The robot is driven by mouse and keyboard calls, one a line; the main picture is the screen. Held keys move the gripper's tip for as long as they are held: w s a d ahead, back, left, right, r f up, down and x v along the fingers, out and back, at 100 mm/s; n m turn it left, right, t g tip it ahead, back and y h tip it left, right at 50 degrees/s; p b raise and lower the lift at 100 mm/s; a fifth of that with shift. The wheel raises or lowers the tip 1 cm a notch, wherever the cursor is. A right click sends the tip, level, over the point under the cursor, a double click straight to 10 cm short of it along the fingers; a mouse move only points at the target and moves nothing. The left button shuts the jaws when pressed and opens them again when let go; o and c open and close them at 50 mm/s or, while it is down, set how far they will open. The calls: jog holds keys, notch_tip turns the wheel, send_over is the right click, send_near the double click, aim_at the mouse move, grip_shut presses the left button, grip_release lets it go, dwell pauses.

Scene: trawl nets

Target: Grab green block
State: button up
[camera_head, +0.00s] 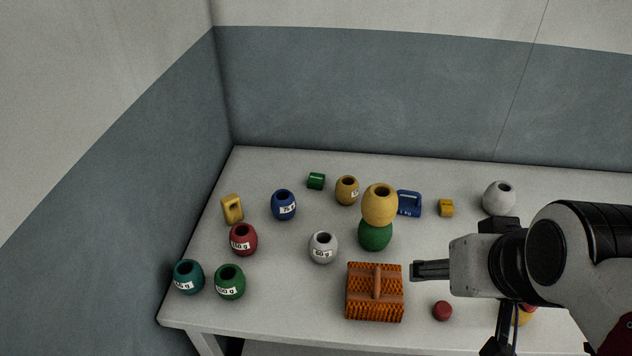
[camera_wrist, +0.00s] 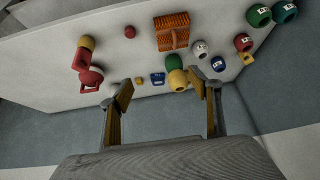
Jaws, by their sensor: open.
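The green block (camera_head: 316,181) is a small, short green piece lying toward the back of the table in the head view, left of a yellow barrel (camera_head: 347,190). I cannot make it out in the wrist view, where a finger may hide it. My gripper (camera_head: 430,270) points left at the right of the table, well to the right of and nearer than the green block, just right of the orange-brown basket (camera_head: 375,318). In the wrist view my gripper (camera_wrist: 160,88) has its two fingers wide apart with nothing between them.
A yellow barrel (camera_head: 380,205) sits on a green barrel (camera_head: 375,236) between my gripper and the block. A blue weight (camera_head: 409,203), a blue barrel (camera_head: 284,205) and a white barrel (camera_head: 323,247) stand around. Walls close off the back and left.

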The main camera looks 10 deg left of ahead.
jog(key=w+a+r+t+y, duration=0.1)
jog(key=w+a, duration=0.2)
jog(key=w, duration=0.5)
jog(key=w+a+r, duration=0.1)
jog(key=w+a, duration=0.1)
jog(key=w, duration=0.6)
jog(key=n+t, duration=0.2)
jog(key=t, duration=0.3)
send_over(316, 181)
jog(key=s, duration=0.4)
notch_tip(316, 181, down, 24)
jog(key=shift+d+f+y, duration=0.2)
jog(key=shift+d+y, duration=0.2)
jog(key=shift+f, duration=0.1)
jog(key=shift+f, duration=2.8)
